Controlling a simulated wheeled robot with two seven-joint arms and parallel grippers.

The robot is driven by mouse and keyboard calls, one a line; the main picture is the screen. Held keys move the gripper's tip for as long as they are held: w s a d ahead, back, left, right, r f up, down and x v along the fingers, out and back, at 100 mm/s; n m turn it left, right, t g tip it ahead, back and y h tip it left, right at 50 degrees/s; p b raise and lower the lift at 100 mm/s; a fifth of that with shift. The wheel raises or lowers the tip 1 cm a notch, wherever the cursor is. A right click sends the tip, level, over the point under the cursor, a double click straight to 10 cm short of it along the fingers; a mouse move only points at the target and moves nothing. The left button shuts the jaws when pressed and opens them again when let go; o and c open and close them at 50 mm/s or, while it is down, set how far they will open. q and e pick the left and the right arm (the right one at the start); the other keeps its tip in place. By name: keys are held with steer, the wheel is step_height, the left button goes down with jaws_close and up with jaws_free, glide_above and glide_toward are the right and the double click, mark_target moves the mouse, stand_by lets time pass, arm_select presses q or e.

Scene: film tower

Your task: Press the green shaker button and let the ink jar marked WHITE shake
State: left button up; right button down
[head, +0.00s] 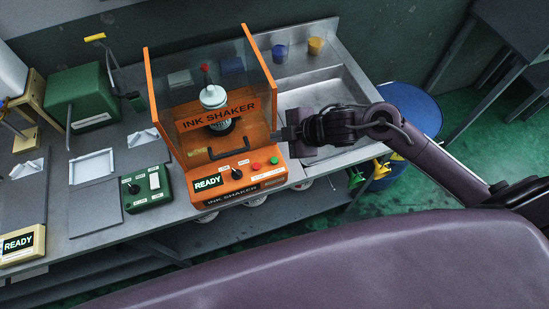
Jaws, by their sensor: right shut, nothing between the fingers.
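The orange ink shaker (182,150) stands on the bench, with a glass-sided hood. A jar with a white lid (213,97) stands inside it under a red-tipped clamp; I cannot read its label. The green button (273,160) is on the sloped front panel, right of the red button (255,165). The shaker's display (208,183) reads READY. My right gripper (277,134) is shut and empty, just above the green button in the picture, by the shaker's right side. I cannot tell whether it touches the shaker. My left gripper is out of view.
A green control box (147,190) and a cream unit (22,243) reading READY stand to the left. A green machine (82,100) is behind them. A metal sink (330,88) lies right of the shaker, with blue and yellow cups (315,46) behind. A blue drum (412,105) stands beyond.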

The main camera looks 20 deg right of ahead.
mark_target(274, 161)
step_height(274, 161, down, 8)
steer(key=b, duration=0.8)
steer(key=shift+f, duration=0.4)
stand_by(1.6)
steer(key=shift+f+b, duration=0.35)
steer(key=shift+f, duration=0.05)
